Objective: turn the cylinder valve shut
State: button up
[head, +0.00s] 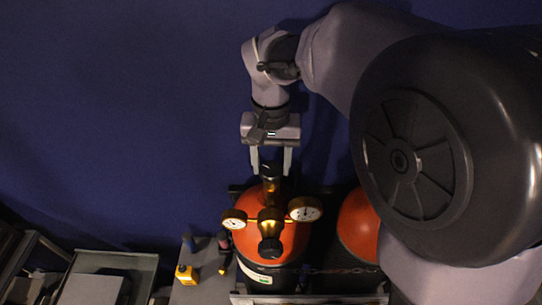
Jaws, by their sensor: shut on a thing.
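The gas cylinder (291,235) stands upright below my arm, with an orange shoulder and a dark body bearing a white label. A brass regulator (268,213) with two round gauges sits at its top, with a dark knob on its near side. The dark valve knob (270,171) is at the top of the brass fitting. My gripper (271,168) points down from above, one finger on each side of the valve knob, and is shut on it. The fingers partly hide the knob's sides, and its turn position cannot be told.
A second orange cylinder (357,226) stands to the right, partly hidden by my arm. A rack rail (310,299) runs in front of the cylinders. A blue wall (120,120) is behind.

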aim_at(272, 168)
jog(key=m+b, duration=0.2)
jog(key=m, duration=0.4)
jog(key=m+b, duration=0.2)
jog(key=m, duration=0.3)
jog(key=shift+m, duration=0.4)
dwell(0.4)
jog(key=o, duration=1.4)
jog(key=shift+c, duration=0.2)
notch_tip(272, 168, up, 18)
jog(key=p, duration=0.4)
jog(key=shift+f, duration=0.25)
